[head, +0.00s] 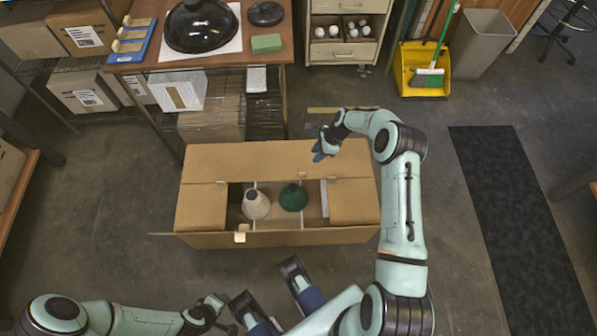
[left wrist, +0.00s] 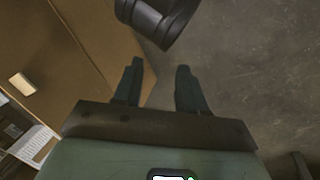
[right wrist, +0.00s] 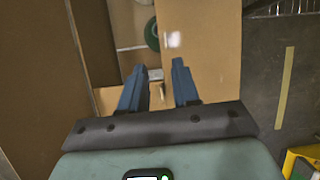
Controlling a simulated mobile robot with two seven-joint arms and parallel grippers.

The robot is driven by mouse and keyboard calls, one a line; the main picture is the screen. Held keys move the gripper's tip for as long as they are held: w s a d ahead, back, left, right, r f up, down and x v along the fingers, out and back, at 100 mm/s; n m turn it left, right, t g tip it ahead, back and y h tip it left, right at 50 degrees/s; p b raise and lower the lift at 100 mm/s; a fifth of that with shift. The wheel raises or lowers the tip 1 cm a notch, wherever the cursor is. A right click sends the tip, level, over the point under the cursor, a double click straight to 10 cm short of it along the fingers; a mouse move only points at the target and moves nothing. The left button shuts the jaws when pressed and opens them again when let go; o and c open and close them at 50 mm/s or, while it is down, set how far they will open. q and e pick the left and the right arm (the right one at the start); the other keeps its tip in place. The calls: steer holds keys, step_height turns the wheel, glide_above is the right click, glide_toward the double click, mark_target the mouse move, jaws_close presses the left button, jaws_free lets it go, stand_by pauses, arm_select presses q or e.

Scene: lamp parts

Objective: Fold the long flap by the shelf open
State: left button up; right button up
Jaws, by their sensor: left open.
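A long cardboard box (head: 300,238) stands on the floor. The near long flap is folded outward. Short flaps cover both ends. Between them a whitish lampshade (head: 256,206) and a green lampshade (head: 293,198) show. My right gripper (head: 321,150) is open above the right part of the far flap, with nothing visible between its fingers (right wrist: 159,68). My left gripper (left wrist: 160,68) is open and empty, on the near side of the box.
Behind the box stands a wooden table (head: 285,50) with a dark lid (head: 200,25), with cartons below it. A drawer cabinet (head: 347,35), a yellow dustpan (head: 422,70) and a grey bin (head: 483,45) are at the back. Floor right of the box is free up to a dark mat (head: 520,220).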

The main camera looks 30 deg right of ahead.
step_height(320, 180, down, 5)
steer(key=d+b, duration=0.1)
steer(key=b, duration=0.2)
arm_select(q)
steer(key=w+a+f+t+b, duration=0.1)
steer(key=w+a+f+b, duration=0.1)
steer(key=w+f, duration=0.35)
arm_select(e)
glide_toward(305, 171)
steer(key=s+a+r, duration=0.1)
steer(key=a, duration=0.2)
steer(key=shift+m, duration=0.3)
steer(key=b+x, duration=0.1)
steer(key=x, duration=0.4)
steer(key=shift+f, duration=0.35)
arm_select(q)
steer(key=s+f+g, duration=0.1)
steer(key=s+f, duration=0.3)
steer(key=s, duration=0.1)
steer(key=shift+a+f+n+y+b, duration=0.3)
steer(key=shift+a+f+y+b, duration=0.1)
steer(key=shift+a, duration=0.05)
arm_select(e)
steer(key=shift+w+a+f, duration=0.15)
steer(key=shift+a+f, duration=0.05)
steer(key=shift+f, duration=0.35)
jaws_close()
